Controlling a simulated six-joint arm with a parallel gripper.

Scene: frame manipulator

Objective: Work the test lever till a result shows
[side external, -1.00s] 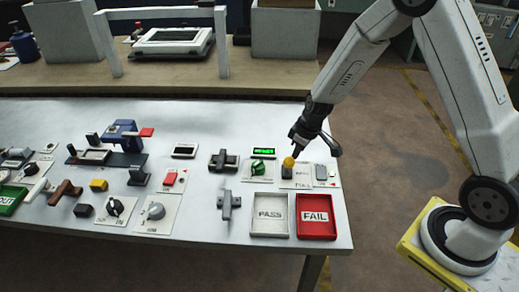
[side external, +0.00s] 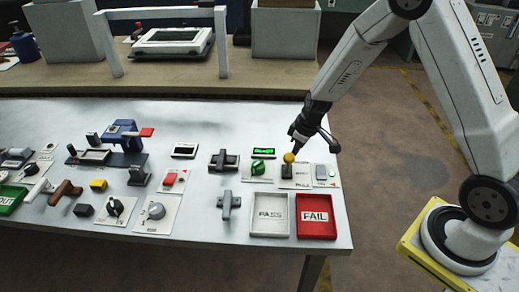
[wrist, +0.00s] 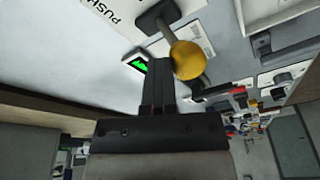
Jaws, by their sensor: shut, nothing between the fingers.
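The test lever has a yellow ball knob (side external: 289,158) above a dark base (side external: 286,171) on a white plate. In the wrist view the knob (wrist: 188,60) is close, with its grey shaft and dark base (wrist: 158,17) behind. My gripper (side external: 297,150) is at the knob in the side view. In the wrist view its shut, empty fingers (wrist: 159,70) are right beside the knob; I cannot tell if they touch it. A small display (side external: 264,152) left of the lever is lit green, its text too small to read. It also shows in the wrist view (wrist: 137,65).
A green knob (side external: 258,168) is left of the lever and a grey switch (side external: 321,172) is right. White PASS (side external: 270,232) and red FAIL (side external: 317,232) trays lie in front. Other controls fill the table's left.

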